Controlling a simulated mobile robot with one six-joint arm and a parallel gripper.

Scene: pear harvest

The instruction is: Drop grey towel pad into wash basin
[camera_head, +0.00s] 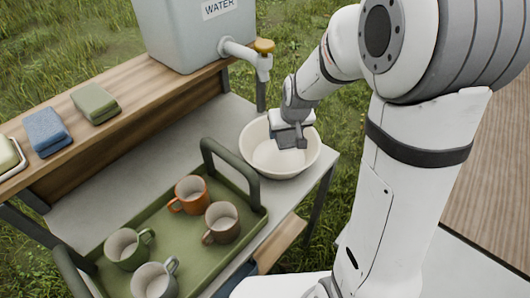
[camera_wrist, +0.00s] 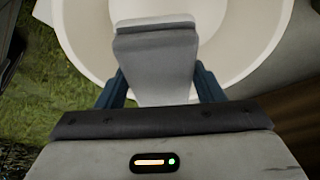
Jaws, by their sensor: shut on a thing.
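The white wash basin (camera_head: 262,158) stands on the grey table top, below the tap. My gripper (camera_head: 290,133) is over the basin's upper right part. In the wrist view, my gripper (camera_wrist: 160,88) is shut on the grey towel pad (camera_wrist: 157,52), with a blue finger on each side of it. The pad lies over the open basin (camera_wrist: 243,58), whose pale inside shows around it. Whether the pad touches the basin floor is hard to tell. In the head view, the pad is hard to tell apart from the gripper.
A water tank (camera_head: 190,30) with a tap (camera_head: 250,52) stands behind the basin. A blue pad (camera_head: 46,130) and a green pad (camera_head: 95,103) lie on the wooden shelf (camera_head: 150,90). A green tray (camera_head: 235,212) with several mugs is left of the basin, its handle close to the rim.

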